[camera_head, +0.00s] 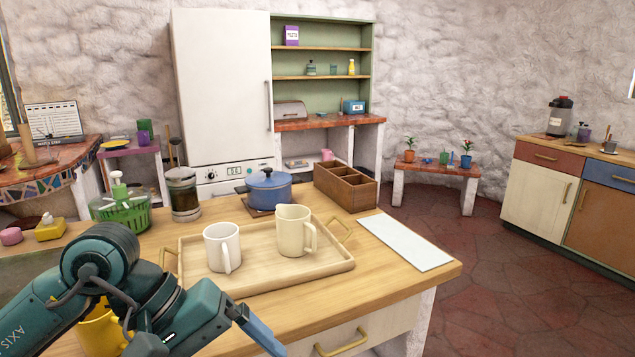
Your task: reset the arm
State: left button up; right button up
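My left arm comes in from the lower left, bent over the near left of the wooden counter (405,285). Its gripper (262,332) is near the counter's front edge, in front of the wooden tray (262,286). One blue finger shows clearly; whether the gripper is open or shut cannot be told. I see nothing held at the visible finger. My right arm and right gripper are not in view. On the tray stand a white mug (221,247) and a cream pitcher (293,231), both upright and apart from the gripper.
A yellow mug (98,332) is partly hidden behind my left arm. A green salad spinner (122,208), a glass jar (183,193), a blue pot (268,188) and a wooden divided box (346,186) stand farther back. A white board (405,242) lies right of the tray.

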pick_arm(q)
jog(key=s+d+r+n+g+h+p, duration=0.2)
jog(key=s+d+r+n+g+h, duration=0.25)
jog(key=d+n+h, duration=0.5)
jog(key=w+a+f+n+t+p, duration=0.1)
jog(key=w+a+n+t, duration=0.25)
jog(key=n+t, duration=1.05)
jog(key=w+a+f+n+t+p, duration=0.1)
jog(key=w+a+f+n+t, duration=0.35)
jog(key=n, duration=1.45)
jog(key=a+f+n+t+y, duration=0.3)
jog(key=f+n+y, duration=0.65)
jog(key=n, duration=0.45)
jog(key=s+a+f+n+g+y+p, duration=0.1)
jog(key=s+a+f+n+g+y, duration=0.1)
jog(key=s+f+n+g, duration=0.4)
jog(key=s+f+n+y, duration=0.1)
jog(key=s+f+n, duration=0.3)
jog(key=f, duration=0.4)
jog(key=shift+s+a+f+g+y, duration=0.2)
jog(key=shift+s+a+g+y, duration=0.1)
jog(key=shift+y, duration=0.1)
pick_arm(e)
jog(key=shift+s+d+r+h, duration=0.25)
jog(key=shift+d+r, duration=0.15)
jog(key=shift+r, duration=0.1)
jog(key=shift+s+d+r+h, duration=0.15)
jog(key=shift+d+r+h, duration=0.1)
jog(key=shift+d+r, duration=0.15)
